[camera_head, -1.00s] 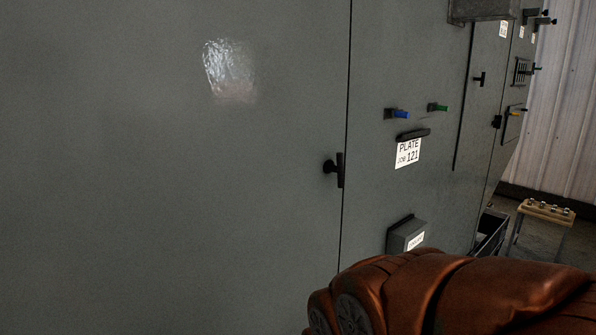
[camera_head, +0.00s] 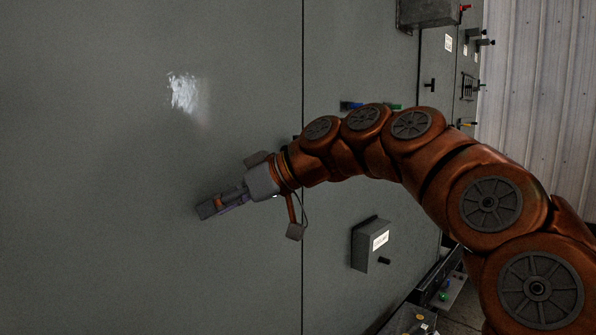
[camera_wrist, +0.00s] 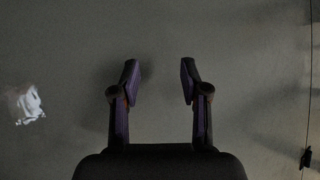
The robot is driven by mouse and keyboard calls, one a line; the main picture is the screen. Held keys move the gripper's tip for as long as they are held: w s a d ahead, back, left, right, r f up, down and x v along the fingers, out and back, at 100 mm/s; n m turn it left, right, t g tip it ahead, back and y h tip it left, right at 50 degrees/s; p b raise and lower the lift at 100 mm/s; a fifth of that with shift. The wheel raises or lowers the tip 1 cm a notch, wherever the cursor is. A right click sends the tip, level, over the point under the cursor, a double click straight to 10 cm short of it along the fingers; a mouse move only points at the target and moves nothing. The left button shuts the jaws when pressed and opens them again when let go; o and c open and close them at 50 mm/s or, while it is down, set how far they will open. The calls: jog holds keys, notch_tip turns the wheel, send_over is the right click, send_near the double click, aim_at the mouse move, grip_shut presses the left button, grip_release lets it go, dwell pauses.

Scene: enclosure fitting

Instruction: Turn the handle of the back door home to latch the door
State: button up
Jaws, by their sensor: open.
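The back door is a large plain grey panel (camera_head: 90,230), and its right edge is a thin dark upright seam. Its black handle (camera_wrist: 306,156) shows at the lower right edge of the wrist view, beside the seam and roughly upright. In the head view my arm hides most or all of that handle. My gripper (camera_head: 205,209) is left of the seam, in front of the plain panel. In the wrist view my gripper (camera_wrist: 157,76) has its two fingers wide apart with nothing between them. The handle is off to its right, clear of the fingers.
Right of the seam are blue (camera_head: 350,105) and green (camera_head: 394,106) knobs, partly behind my arm, and a protruding grey box (camera_head: 367,245). Another black handle (camera_head: 431,84) is farther right. A grey box (camera_head: 428,12) juts out above.

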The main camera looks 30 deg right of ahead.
jog(key=d+r+t+h+b, duration=0.1)
jog(key=d+r+t+b, duration=0.25)
jog(key=d, duration=0.85)
jog(key=d+r+t+b, duration=0.2)
jog(key=d+r+t, duration=0.15)
jog(key=d, duration=0.95)
jog(key=shift+t, duration=0.3)
jog(key=shift+f+p+x, duration=0.2)
jog(key=shift+p+x, duration=0.1)
jog(key=shift+x, duration=1.85)
jog(key=shift+f+p+x, duration=0.15)
jog(key=shift+p+x, duration=0.1)
jog(key=shift+x, duration=1.9)
jog(key=shift+c, duration=0.2)
grip_shut()
